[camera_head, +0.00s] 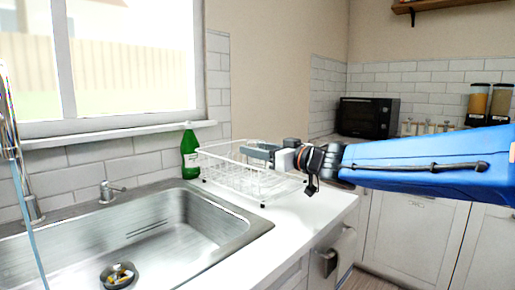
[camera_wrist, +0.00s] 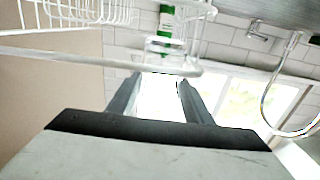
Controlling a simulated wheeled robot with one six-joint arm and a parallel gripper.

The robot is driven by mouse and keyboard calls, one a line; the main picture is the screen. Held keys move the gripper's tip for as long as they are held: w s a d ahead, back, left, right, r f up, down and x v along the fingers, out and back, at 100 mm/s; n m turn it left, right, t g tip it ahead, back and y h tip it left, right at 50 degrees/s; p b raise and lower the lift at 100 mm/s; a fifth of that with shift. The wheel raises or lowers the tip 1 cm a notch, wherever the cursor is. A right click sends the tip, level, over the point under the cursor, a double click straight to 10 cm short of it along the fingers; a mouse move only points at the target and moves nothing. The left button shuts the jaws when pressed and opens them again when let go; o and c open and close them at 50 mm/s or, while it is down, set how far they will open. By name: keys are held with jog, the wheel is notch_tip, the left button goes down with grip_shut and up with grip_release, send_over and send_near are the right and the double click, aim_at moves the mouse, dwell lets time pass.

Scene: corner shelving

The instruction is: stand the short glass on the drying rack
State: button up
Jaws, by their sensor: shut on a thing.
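The white wire drying rack (camera_head: 232,181) stands on the counter right of the sink, and its wires cross the top of the wrist view (camera_wrist: 60,51). My gripper (camera_head: 258,152) reaches in from the right, level with the rack's upper part. In the wrist view its two dark fingers (camera_wrist: 158,90) stand apart, with a bright, clear patch between them. The short glass (camera_wrist: 160,100) appears to be that patch, held between the fingers. Its outline is washed out against the window, so its tilt is unclear. I cannot make out the glass in the head view.
A green bottle (camera_head: 189,152) stands at the wall beside the rack's left end. The steel sink (camera_head: 150,235) with its tap (camera_head: 112,190) lies left. The counter (camera_head: 300,208) in front of the rack is clear. A black oven (camera_head: 367,117) stands in the far corner.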

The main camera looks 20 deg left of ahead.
jog(key=o, duration=1.3)
jog(key=shift+r, duration=0.35)
jog(key=v, duration=1.2)
jog(key=shift+r, duration=0.2)
